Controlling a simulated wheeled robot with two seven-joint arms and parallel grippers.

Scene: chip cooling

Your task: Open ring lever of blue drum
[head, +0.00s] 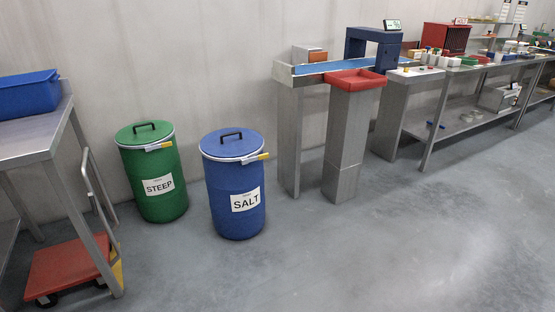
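The blue drum (237,190) stands upright on the floor, left of centre in the head view. Its front label reads "SALT". Its blue lid (222,147) with a black handle sits on top, and a light ring runs around the lid's edge. The ring lever (254,158) is at the front right of the rim, pale with a yellow end, and lies along the ring. Neither of my grippers is in view.
A green drum (155,185) labelled "STEEP" stands just left of the blue drum. A steel table (40,138) and a red cart (66,266) are at the left. Floor in front is clear.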

